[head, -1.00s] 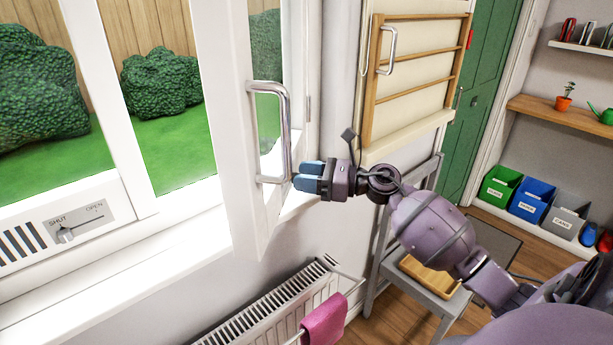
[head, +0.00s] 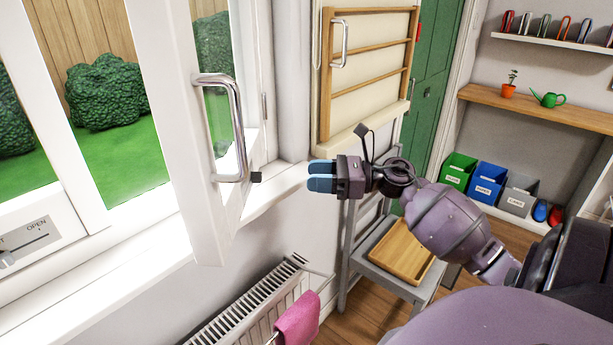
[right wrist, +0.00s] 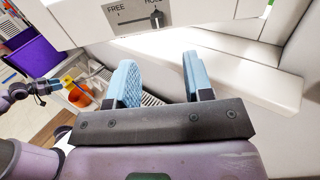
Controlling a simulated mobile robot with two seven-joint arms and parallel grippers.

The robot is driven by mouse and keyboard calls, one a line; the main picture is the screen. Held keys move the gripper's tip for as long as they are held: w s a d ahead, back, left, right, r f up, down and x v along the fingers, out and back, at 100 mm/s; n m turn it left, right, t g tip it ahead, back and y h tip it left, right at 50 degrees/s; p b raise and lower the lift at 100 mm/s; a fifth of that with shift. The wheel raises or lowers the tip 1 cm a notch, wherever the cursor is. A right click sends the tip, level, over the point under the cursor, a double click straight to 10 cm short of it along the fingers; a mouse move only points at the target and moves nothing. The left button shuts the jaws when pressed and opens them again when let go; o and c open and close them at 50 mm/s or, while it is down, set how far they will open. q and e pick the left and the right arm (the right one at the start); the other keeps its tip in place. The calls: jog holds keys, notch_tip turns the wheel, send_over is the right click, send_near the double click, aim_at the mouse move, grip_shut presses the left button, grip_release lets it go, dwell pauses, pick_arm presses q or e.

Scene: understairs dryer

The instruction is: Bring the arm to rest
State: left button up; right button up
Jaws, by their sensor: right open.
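My right gripper (head: 322,177) is open and empty, to the right of the window handle and apart from it in the head view. In the right wrist view its two blue fingers (right wrist: 160,80) stand apart with nothing between them. The white window sash (head: 205,225) stands swung open into the room, with a chrome bar handle (head: 238,130). My right arm stretches out from the lower right. At the left edge of the right wrist view, what looks like my left gripper (right wrist: 55,86) shows small; its jaw state is unclear.
A white radiator (head: 245,305) with a pink cloth (head: 297,318) is below the window. A grey chair (head: 385,283) holding a wooden tray (head: 402,250) is beneath my right arm. A wooden drying rack (head: 370,75) hangs on the wall. A FREE/HOLD slider (right wrist: 157,19) shows in the wrist view.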

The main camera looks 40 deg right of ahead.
dwell(0.4)
jog(key=s+a+f+n+h, duration=0.3)
jog(key=s+f+n+h, duration=0.1)
jog(key=f+n, duration=0.5)
jog(key=s+a+f+n+h, duration=0.4)
jog(key=f+n, duration=0.5)
jog(key=n, duration=0.4)
jog(key=s+a+f+n+h, duration=0.3)
jog(key=s+f+n+h, duration=0.1)
jog(key=f+n, duration=0.6)
jog(key=shift+s+a+n+t+h, duration=0.15)
jog(key=shift+n+t+h, duration=0.1)
jog(key=shift+n, duration=0.25)
jog(key=shift+w+a+n+t+h, duration=0.15)
jog(key=shift+n+h, duration=0.1)
jog(key=shift+n, duration=0.25)
jog(key=s+a+f+m+g, duration=0.3)
jog(key=s+a+f+m, duration=0.2)
jog(key=a, duration=0.1)
jog(key=shift+y, duration=0.4)
jog(key=shift+a, duration=0.1)
